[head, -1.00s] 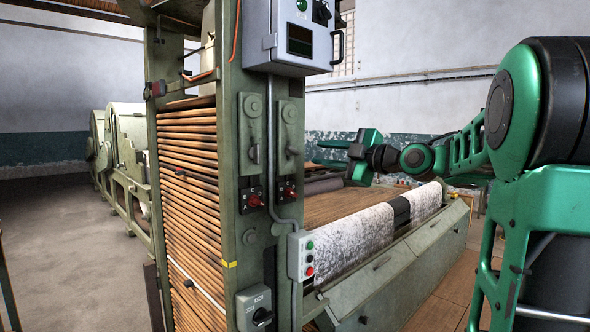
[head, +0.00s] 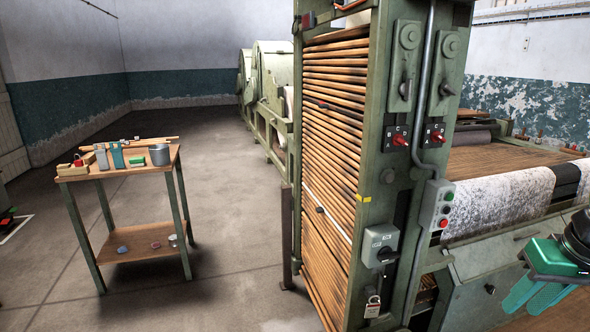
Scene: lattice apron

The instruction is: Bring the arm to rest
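My gripper (head: 530,296) is at the lower right edge of the head view, in front of the machine's lower panel. Its green body and teal fingers show, with the fingers pointing down and left. The gap between the fingers is not clear, and I see nothing held in them. A black joint of my arm shows behind it; the rest of the arm is out of frame.
A green machine frame (head: 397,170) with wooden slats (head: 335,130) stands close at centre right. A padlock with a tag (head: 373,307) hangs low on it. A small wooden table (head: 125,171) with tools and a pot stands left. The floor between is clear.

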